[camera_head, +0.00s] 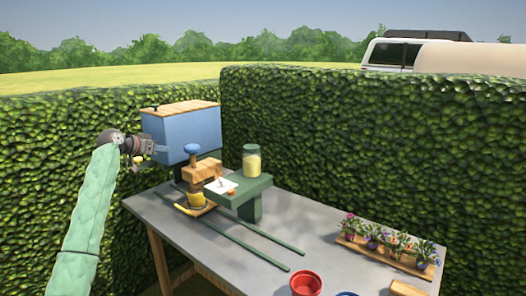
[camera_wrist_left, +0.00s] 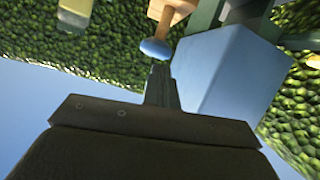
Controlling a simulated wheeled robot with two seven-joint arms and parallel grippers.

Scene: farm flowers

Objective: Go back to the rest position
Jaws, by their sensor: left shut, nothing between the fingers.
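My left gripper (camera_head: 148,149) is at the left side of the blue box (camera_head: 188,136), beyond the table's left edge. In the left wrist view its fingers (camera_wrist_left: 159,84) are together and hold nothing. The blue box (camera_wrist_left: 226,75) fills the area right of the fingers there; I cannot tell whether they touch it. My left arm, in a pale green sleeve, reaches up from the lower left. My right gripper is not in view.
A wooden press with a blue knob (camera_head: 192,148) stands beside the box. A green stand (camera_head: 247,189) bears a jar (camera_head: 251,161). Two green rails lie across the grey table (camera_head: 300,216). A flower tray (camera_head: 365,249) and red pot (camera_head: 305,283) are at the right. Hedges stand behind.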

